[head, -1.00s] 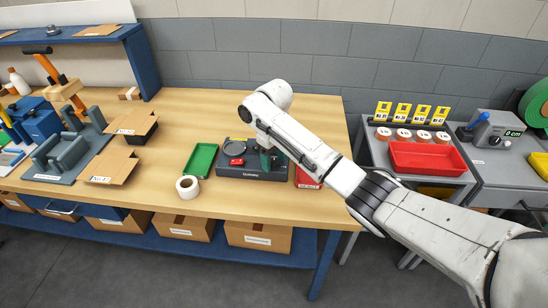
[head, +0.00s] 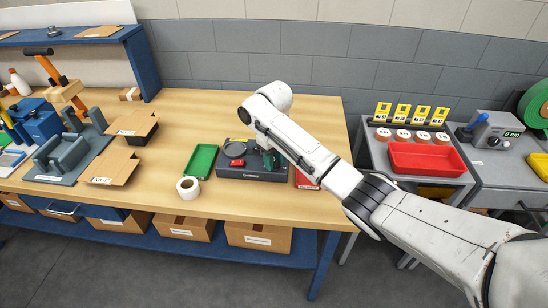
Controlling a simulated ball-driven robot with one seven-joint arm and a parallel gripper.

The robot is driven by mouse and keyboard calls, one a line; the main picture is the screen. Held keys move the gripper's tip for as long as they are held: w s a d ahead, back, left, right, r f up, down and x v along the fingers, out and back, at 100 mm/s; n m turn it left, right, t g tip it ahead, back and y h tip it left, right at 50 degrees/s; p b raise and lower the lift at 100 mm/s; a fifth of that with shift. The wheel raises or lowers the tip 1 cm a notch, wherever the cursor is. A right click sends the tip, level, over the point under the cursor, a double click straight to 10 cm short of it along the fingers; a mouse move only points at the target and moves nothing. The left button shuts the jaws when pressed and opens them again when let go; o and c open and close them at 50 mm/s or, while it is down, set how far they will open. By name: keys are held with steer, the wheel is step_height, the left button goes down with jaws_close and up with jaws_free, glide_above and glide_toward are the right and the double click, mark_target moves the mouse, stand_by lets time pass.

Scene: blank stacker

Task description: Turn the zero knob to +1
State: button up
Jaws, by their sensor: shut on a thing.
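The dark grey instrument (head: 240,174) sits on the wooden bench, with a round grey plate and a small red part on its top. My gripper (head: 269,163) is down at the right part of this instrument, pointing downward. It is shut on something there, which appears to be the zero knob. The knob itself and its markings are hidden behind my gripper and arm, so I cannot read its setting.
A green tray (head: 201,161) and a white tape roll (head: 187,188) lie left of the instrument. A red box (head: 306,180) is close on its right.

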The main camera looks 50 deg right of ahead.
steer(key=shift+a+r+m+p, duration=0.1)
steer(key=shift+r+m+p, duration=0.1)
steer(key=shift+m+p, duration=0.75)
steer(key=shift+f+m+p, duration=0.1)
steer(key=shift+m+p, duration=0.8)
steer(key=shift+m, duration=0.65)
steer(key=o, duration=1)
steer(key=shift+f, duration=0.1)
steer(key=shift+o, duration=0.2)
step_height(320, 180, up, 11)
steer(key=shift+f, duration=0.1)
